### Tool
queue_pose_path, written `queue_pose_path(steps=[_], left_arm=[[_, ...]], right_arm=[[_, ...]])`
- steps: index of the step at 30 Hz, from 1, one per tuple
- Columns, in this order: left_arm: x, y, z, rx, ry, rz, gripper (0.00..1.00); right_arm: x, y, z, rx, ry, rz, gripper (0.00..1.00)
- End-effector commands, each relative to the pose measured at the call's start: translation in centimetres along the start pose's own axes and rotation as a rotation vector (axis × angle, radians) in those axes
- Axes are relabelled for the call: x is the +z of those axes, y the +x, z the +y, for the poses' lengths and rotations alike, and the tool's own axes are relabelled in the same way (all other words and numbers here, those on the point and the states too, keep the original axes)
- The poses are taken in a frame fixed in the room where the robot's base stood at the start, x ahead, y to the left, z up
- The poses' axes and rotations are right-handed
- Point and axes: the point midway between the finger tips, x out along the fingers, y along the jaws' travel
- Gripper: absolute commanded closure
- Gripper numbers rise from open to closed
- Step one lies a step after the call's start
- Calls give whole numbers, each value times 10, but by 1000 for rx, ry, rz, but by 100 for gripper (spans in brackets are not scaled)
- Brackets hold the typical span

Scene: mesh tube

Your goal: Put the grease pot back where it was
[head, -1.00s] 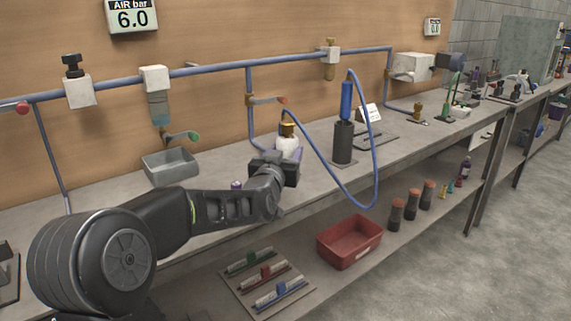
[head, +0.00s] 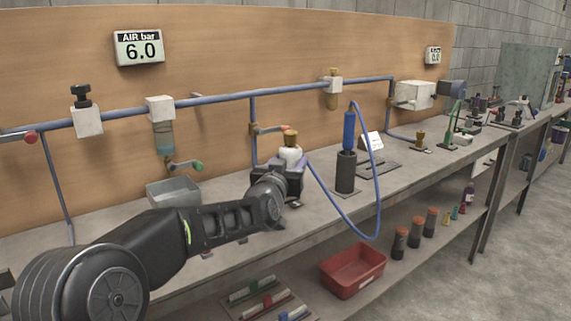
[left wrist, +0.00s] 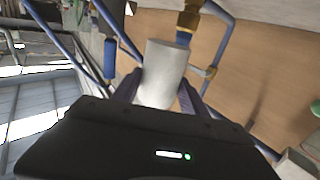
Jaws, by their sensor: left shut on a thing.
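My right gripper is not in view.
The bench (head: 230,240) has a grey tray (head: 172,192) on the left and a dark cylinder (head: 345,172) with a blue hose on the right. Blue air pipes with valves run along the wooden back board. A red bin (head: 353,270) and several orange-capped jars are on the lower shelf.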

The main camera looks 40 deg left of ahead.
Motion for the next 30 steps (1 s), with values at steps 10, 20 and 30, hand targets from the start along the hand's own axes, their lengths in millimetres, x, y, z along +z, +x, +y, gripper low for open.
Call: queue_pose_path(steps=[10,20,30], left_arm=[[32,-14,56,118,0,-1,100],[110,-52,190,311,-6,-17,100],[146,-124,256,388,-2,-1,100]], right_arm=[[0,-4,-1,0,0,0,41],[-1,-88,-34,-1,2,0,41],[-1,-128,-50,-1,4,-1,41]])
